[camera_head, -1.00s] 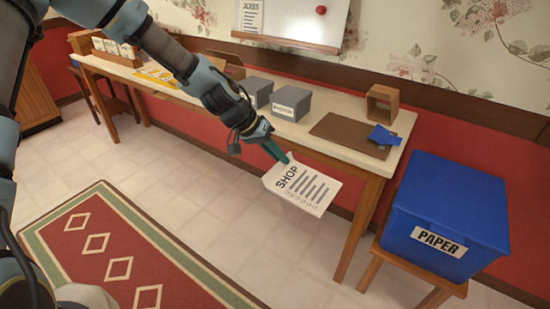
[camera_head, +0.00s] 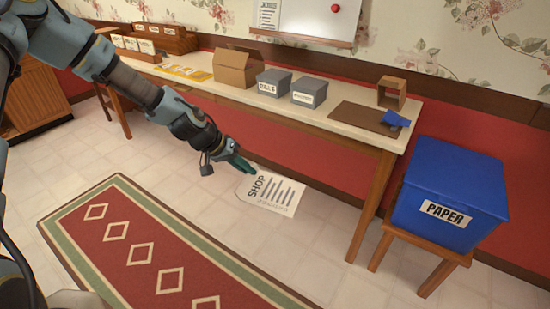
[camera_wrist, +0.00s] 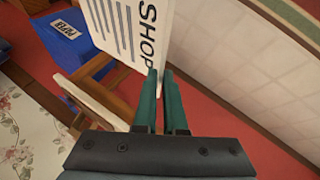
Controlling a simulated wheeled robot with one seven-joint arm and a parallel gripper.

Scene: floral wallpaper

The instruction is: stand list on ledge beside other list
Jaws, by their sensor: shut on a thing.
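My gripper (camera_head: 244,166) is shut on the edge of a white sheet headed SHOP (camera_head: 271,193), the list. It holds the sheet out over the floor in front of the table, below the tabletop level in the picture. In the wrist view the green fingers (camera_wrist: 162,95) pinch the SHOP list (camera_wrist: 138,28) near its heading. The other list, headed JOBS (camera_head: 267,14), stands on the left of a wooden ledge (camera_head: 290,38) under a white board on the wall. The upper edge of the board is out of view.
A blue PAPER bin (camera_head: 455,190) stands on a stool at right. A red magnet is on the board.

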